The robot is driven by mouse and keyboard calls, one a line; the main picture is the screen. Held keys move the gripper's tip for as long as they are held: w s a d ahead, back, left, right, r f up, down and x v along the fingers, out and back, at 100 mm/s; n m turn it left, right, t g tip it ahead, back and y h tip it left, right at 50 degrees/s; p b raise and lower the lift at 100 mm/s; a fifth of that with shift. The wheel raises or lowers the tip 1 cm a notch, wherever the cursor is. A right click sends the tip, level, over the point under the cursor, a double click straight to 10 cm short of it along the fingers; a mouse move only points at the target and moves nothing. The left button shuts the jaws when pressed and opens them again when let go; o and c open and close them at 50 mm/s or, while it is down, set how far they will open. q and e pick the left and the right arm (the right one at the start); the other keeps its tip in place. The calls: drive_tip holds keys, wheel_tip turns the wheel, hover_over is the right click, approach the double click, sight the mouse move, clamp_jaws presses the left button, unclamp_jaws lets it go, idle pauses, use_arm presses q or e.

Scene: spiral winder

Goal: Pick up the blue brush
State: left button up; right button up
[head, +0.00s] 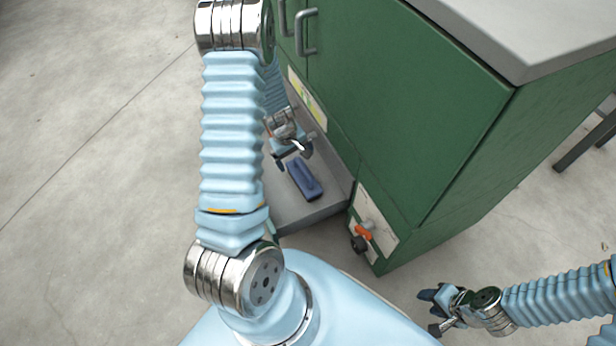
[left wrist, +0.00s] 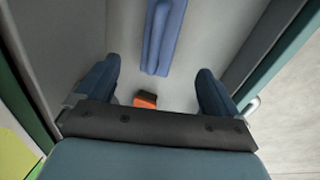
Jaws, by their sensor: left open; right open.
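The blue brush (head: 304,180) lies on a grey ledge (head: 318,208) at the foot of the green machine. In the left wrist view the brush (left wrist: 162,38) lies lengthwise at the top centre, its far end cut off by the frame. My left gripper (head: 292,158) is open and empty, just beyond the brush in the head view and apart from it. In the left wrist view its two fingers (left wrist: 158,72) are spread wide, with the brush ahead of the gap. My right gripper (head: 430,311) is open and empty at the lower right, far from the brush.
A small orange and black object (left wrist: 146,99) lies on the ledge near my left gripper. The green cabinet (head: 400,100) rises close to the right of the ledge, with an orange-handled switch (head: 365,231) on its front panel. The floor (head: 90,180) at left is clear.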

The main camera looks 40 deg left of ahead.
sight(301, 167)
use_arm(q)
drive_tip(key=f, duration=0.3)
drive_tip(key=w+f+b, duration=0.1)
drive_tip(key=f, duration=0.2)
drive_tip(key=f+b, duration=0.1)
drive_tip(key=f, duration=0.3)
drive_tip(key=shift+w+d, duration=0.4)
drive_tip(key=shift+r, duration=0.1)
drive_tip(key=c, duration=1.2)
drive_tip(key=shift+c, duration=0.2)
drive_tip(key=shift+r, duration=0.15)
drive_tip(key=shift+r, duration=0.35)
wheel_tip(301, 167, up, 2)
drive_tip(key=shift+r+p, duration=0.2)
drive_tip(key=shift+p, duration=0.3)
drive_tip(key=s+a+r, duration=0.2)
drive_tip(key=s+r, duration=0.3)
drive_tip(key=s, duration=0.1)
drive_tip(key=s+a+r, duration=0.2)
drive_tip(key=s+r, duration=0.2)
drive_tip(key=s, duration=0.3)
drive_tip(key=shift+a+r+p, duration=0.3)
drive_tip(key=shift+r+p, duration=0.05)
drive_tip(key=shift+s, duration=0.1)
